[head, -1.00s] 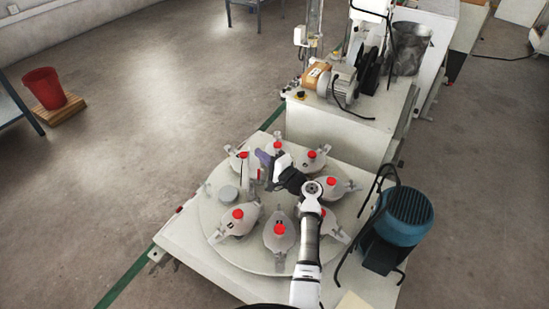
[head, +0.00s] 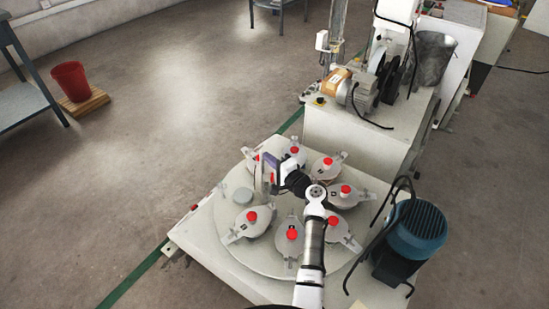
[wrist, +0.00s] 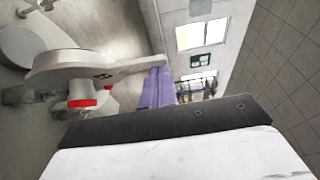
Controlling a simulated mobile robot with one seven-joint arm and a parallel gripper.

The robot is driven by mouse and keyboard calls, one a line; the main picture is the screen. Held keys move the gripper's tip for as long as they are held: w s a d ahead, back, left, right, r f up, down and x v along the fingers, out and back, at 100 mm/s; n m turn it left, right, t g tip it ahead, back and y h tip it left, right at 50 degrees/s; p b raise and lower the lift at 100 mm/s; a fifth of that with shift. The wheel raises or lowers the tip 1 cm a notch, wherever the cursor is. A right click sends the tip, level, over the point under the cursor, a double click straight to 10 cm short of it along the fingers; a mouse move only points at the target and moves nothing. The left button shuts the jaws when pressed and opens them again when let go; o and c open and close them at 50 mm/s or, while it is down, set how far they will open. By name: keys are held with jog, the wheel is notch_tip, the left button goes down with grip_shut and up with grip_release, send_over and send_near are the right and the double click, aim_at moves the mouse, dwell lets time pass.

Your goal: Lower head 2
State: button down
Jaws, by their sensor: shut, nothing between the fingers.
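Several grey heads with red caps, such as the one at the front (head: 290,240), sit around a round turntable (head: 270,262). One head (head: 259,174) at the back left stands raised, roughly upright. In the wrist view a raised head (wrist: 95,65) shows edge-on, with its red cap to the side and its handle reaching toward my fingers. Its marking is too small to read. My gripper (head: 270,176) is shut and empty beside that head. Its purple fingers also show in the wrist view (wrist: 156,90), next to the handle's end; I cannot tell whether they touch.
A blue-green motor (head: 415,230) stands at the right of the table. A machine housing with a grey motor (head: 362,92) stands behind the turntable.

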jog(key=shift+n+g+h, duration=0.6)
jog(key=shift+n+h, duration=0.1)
jog(key=shift+n, duration=0.2)
jog(key=a+p, duration=0.2)
jog(key=a, duration=0.1)
jog(key=a+p, duration=0.1)
jog(key=a, duration=0.1)
jog(key=shift+w+a+r+p, duration=0.1)
jog(key=shift+r+p, duration=0.25)
jog(key=shift+p, duration=0.05)
jog(key=a+f+n+g+h+p, duration=0.2)
jog(key=a+f+n+h+p, duration=0.25)
jog(key=a+p, duration=0.5)
jog(key=a+f+n+h+b, duration=0.1)
jog(key=a+f+h+b, duration=0.1)
jog(key=a+f+b, duration=0.2)
jog(key=w+a+f+n+g+h+b, duration=0.1)
jog(key=a+f+h+b, duration=0.2)
jog(key=f+b, duration=0.4)
jog(key=shift+a+f, duration=0.45)
jog(key=shift+f, duration=0.2)
jog(key=shift+w, duration=0.15)
